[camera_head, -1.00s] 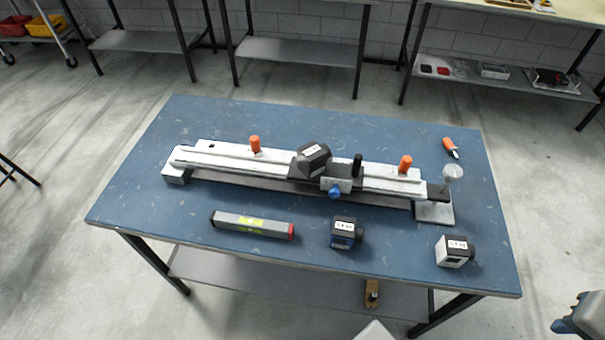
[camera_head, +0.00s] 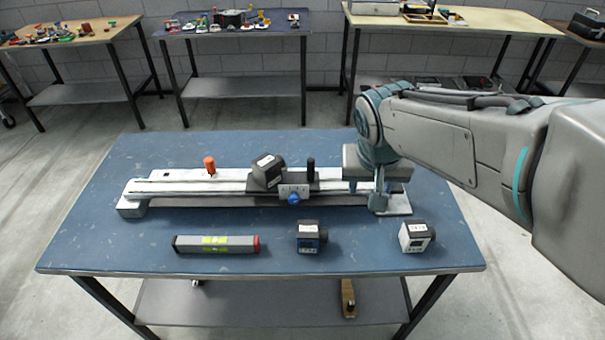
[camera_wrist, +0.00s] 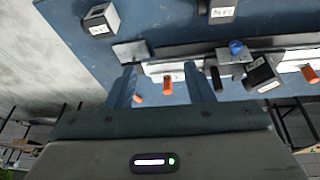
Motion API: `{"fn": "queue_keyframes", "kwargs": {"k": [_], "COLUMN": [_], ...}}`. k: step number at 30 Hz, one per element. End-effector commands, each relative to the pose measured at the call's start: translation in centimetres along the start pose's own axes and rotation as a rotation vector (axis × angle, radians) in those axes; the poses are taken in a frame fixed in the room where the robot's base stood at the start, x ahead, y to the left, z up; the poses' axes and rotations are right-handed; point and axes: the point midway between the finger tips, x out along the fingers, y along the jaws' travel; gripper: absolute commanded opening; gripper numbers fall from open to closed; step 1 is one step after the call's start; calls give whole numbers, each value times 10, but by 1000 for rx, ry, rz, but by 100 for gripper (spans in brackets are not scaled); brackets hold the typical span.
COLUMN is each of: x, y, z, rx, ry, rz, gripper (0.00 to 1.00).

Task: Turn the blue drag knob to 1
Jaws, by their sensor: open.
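The blue knob (camera_head: 294,198) sits on the front of a carriage on a long white and grey rail (camera_head: 150,189) in the head view. It also shows in the wrist view (camera_wrist: 236,47), upper right of the fingers. The carriage carries a black block (camera_head: 268,171) and a black upright handle (camera_head: 311,168). My gripper (camera_head: 377,203) is over the rail's right end, to the right of the knob and apart from it. In the wrist view my two fingers (camera_wrist: 160,85) are spread with nothing gripped between them. Any marking for 1 is too small to read.
On the blue table (camera_head: 100,235) in front of the rail lie a grey level (camera_head: 216,244), a dark block (camera_head: 311,237) and a white-faced block (camera_head: 416,237). An orange peg (camera_head: 210,165) stands on the rail's left part. The table's left front is clear.

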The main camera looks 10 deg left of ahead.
Motion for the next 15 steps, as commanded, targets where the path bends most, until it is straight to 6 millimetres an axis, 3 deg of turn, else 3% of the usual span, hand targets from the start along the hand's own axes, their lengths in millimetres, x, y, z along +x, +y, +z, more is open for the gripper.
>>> {"fn": "queue_keyframes", "kwargs": {"k": [1, 6, 10, 15], "x": [18, 40, 47, 56], "y": [-30, -108, -143, -157], "z": [-9, -32, -38, -40], "rx": [-31, -70, -80, -81], "ry": [8, 44, 58, 62], "rz": [-14, -63, -91, -101], "gripper": [48, 48, 48, 48]}}
